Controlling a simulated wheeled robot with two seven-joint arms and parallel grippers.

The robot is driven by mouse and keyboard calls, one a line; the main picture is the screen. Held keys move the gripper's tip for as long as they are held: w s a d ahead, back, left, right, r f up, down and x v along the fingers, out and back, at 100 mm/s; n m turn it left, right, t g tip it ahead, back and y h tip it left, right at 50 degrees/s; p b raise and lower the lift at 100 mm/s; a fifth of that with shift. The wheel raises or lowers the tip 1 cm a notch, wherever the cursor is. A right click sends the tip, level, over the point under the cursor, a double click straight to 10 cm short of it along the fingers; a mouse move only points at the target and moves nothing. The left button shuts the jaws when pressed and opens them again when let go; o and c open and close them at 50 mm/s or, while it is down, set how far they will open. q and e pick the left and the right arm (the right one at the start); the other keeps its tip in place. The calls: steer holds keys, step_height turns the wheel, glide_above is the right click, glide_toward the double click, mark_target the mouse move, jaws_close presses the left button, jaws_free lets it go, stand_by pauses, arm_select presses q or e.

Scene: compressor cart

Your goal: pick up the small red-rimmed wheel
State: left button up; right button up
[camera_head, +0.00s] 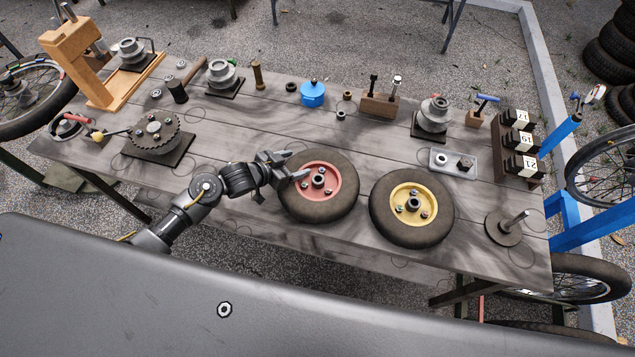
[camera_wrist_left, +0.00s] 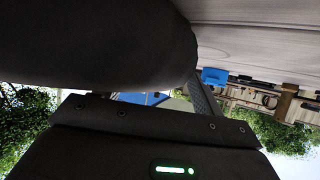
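The red-rimmed wheel (camera_head: 334,207), a black tire around a red hub, lies flat near the table's front edge, hub side up. My left gripper (camera_head: 299,164) is at the wheel's upper-left edge in the head view. Its two fingers are spread apart, one over the tire near the red rim and one just beyond the tire's edge. I cannot tell whether they touch the rubber. In the left wrist view the dark tire (camera_wrist_left: 95,45) fills the upper left, close to the camera, with one finger (camera_wrist_left: 205,100) beside it. My right gripper is not in view.
A yellow-rimmed wheel (camera_head: 440,227) lies just right of the red one on the wooden table (camera_head: 250,222). A toothed disc (camera_head: 154,133) is at left. A blue pot (camera_head: 313,94) and pulleys stand behind. A spindle plate (camera_head: 503,227) is at right.

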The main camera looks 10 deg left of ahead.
arm_select(q)
jaws_close()
steer(key=shift+w+r, duration=0.1)
stand_by(0.3)
